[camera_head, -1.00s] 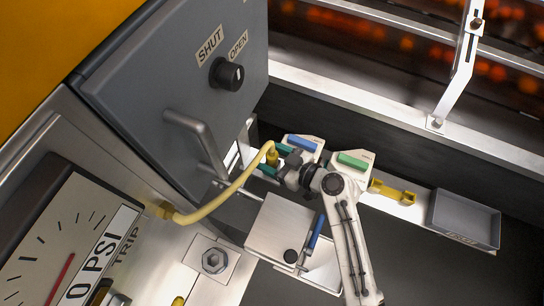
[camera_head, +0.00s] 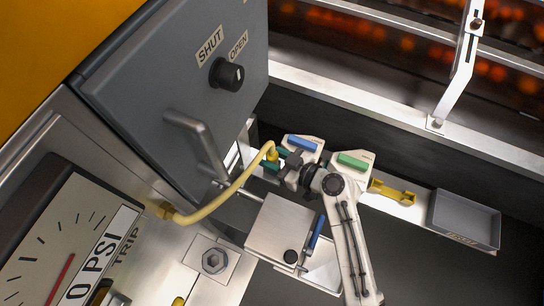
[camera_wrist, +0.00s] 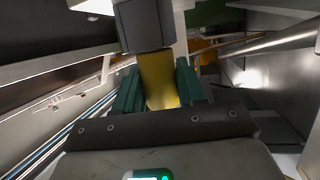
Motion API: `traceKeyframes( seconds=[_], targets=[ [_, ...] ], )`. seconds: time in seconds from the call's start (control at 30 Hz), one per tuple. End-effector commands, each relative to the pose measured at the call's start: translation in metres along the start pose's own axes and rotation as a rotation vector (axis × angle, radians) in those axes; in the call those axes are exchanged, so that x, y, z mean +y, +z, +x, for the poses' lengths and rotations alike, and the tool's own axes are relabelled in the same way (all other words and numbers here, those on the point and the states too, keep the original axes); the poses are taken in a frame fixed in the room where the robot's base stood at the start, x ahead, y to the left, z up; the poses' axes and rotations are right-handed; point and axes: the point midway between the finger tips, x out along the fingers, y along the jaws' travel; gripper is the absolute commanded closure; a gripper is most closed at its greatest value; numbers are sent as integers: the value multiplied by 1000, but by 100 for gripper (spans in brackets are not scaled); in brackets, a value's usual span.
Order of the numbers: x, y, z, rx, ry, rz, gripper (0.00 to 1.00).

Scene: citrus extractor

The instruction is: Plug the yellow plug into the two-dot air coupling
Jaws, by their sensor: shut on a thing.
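The yellow plug (camera_head: 272,154) is on the end of a yellow hose, beside the open side of the grey door. My gripper (camera_head: 277,160) has its teal fingers on either side of the plug and is shut on it. In the wrist view the yellow plug (camera_wrist: 159,82) sits between the teal fingers (camera_wrist: 157,88). A dark grey block (camera_wrist: 144,24) is right at the plug's far end; I cannot tell whether they are joined. I see no dot marks on it, so I cannot identify the two-dot coupling.
The grey door (camera_head: 150,95) with its knob (camera_head: 227,75) and bar handle (camera_head: 197,145) stands left of my gripper. The hose (camera_head: 215,203) runs to the left panel. A blue-topped block (camera_head: 302,144), green-topped block (camera_head: 354,160), yellow bracket (camera_head: 392,192) and grey tray (camera_head: 464,222) line the shelf.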

Motion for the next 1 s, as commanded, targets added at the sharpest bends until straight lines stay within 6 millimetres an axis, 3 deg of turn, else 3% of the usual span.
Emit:
traceKeyframes(
  seconds=[0.6,1.0],
  targets=[
    [0,-88,-27,2,-1,-2,92],
    [0,-96,-29,1,0,0,92]
  ],
)
